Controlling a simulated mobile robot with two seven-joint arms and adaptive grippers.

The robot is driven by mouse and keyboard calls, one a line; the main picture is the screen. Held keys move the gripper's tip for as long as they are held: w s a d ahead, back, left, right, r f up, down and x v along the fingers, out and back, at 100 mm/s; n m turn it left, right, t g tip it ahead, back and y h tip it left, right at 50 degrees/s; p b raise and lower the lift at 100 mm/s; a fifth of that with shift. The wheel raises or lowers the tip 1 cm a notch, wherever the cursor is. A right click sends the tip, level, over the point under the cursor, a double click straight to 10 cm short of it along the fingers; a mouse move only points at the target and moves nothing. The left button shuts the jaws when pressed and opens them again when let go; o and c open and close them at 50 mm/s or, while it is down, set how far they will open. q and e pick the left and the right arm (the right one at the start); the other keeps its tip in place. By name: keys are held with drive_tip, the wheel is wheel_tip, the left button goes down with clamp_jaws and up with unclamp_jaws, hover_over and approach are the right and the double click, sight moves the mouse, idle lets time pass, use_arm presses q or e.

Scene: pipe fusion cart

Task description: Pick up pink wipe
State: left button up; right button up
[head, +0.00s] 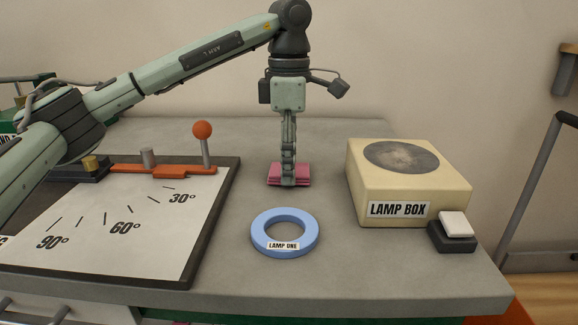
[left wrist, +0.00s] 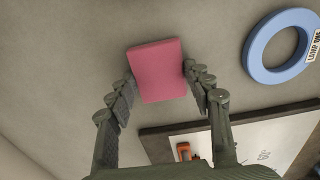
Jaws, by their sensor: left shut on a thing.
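The pink wipe (head: 274,174) is a small pink block on the grey bench top, behind the blue ring in the head view. My left gripper (head: 288,183) points straight down at it, and its fingers cover part of the wipe. In the left wrist view the wipe (left wrist: 158,72) sits between the two fingertips (left wrist: 159,74), one on each side. The gripper is shut on the wipe. The wipe appears to be at bench level; I cannot tell whether it touches the bench. My right gripper is not in view.
A blue ring (head: 257,232) labelled LAMP ONE lies in front of the wipe. A cream LAMP BOX (head: 358,189) stands to the right, with a dark block with a white top (head: 455,226) beside it. An angle board (head: 150,225) with an orange lever (head: 203,131) lies left.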

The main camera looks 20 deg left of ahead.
use_arm(q)
drive_tip(key=shift+r, duration=0.5)
wheel_tip(320, 180, up, 3)
drive_tip(key=shift+f, duration=0.15)
drive_tip(key=s+a+r, duration=0.6)
drive_tip(key=s+r, duration=0.1)
drive_tip(key=s, duration=0.3)
drive_tip(key=shift+p, duration=0.4)
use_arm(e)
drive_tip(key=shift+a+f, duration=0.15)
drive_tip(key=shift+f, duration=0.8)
use_arm(q)
drive_tip(key=shift+a, duration=0.1)
drive_tip(key=shift+o, duration=0.6)
drive_tip(key=shift+w, duration=0.1)
drive_tip(key=c, duration=0.3)
drive_tip(key=shift+c, duration=0.2)
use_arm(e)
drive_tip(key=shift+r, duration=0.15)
